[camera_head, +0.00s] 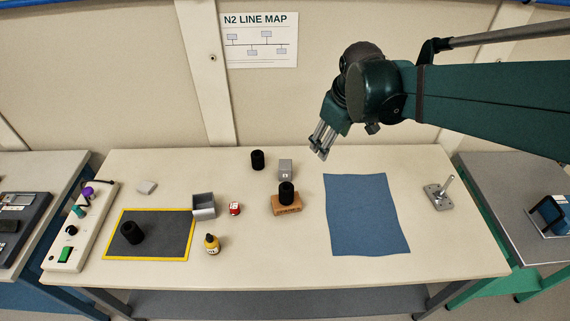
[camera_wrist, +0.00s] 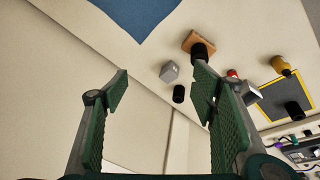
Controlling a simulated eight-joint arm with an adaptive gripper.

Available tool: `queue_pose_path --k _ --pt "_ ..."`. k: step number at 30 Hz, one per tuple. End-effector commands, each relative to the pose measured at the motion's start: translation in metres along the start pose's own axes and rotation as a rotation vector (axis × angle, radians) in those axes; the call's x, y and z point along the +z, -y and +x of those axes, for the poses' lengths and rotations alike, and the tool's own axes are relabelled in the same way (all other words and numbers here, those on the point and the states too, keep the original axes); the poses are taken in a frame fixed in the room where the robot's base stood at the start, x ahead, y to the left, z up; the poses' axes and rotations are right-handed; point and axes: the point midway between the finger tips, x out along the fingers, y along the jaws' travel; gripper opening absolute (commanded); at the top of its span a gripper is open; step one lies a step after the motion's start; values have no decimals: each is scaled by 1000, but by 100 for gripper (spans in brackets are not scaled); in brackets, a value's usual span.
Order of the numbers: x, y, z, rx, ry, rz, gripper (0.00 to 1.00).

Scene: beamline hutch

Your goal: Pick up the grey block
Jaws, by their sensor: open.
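The grey block (camera_head: 285,170) is a small cube with a pale mark on its front face. It stands on the bench near the back, right of a black cylinder (camera_head: 257,160) and behind a wooden block (camera_head: 287,207) that has another black cylinder (camera_head: 286,190) on it. In the wrist view the grey block (camera_wrist: 169,72) shows between the fingers in the picture, at a distance beyond them. My gripper (camera_head: 321,152) is open and empty, above the back of the bench and to the right of the block. Its green-padded fingers (camera_wrist: 160,84) frame the wrist view.
A blue cloth (camera_head: 365,215) lies flat to the right. A grey open bin (camera_head: 204,207), red can (camera_head: 235,208) and yellow bottle (camera_head: 212,243) stand to the left. A yellow-edged dark mat (camera_head: 165,236) holds a black cylinder (camera_head: 132,232). A metal post on a base (camera_head: 438,198) stands far right.

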Motion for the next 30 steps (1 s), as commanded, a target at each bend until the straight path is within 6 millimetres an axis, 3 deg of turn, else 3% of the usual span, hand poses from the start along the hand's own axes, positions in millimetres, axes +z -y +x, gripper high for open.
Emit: queue_pose_path --k 17,30 --pt "-64 -6 83 -79 75 -263 57" --pt "-105 -1 160 -149 124 -464 57"
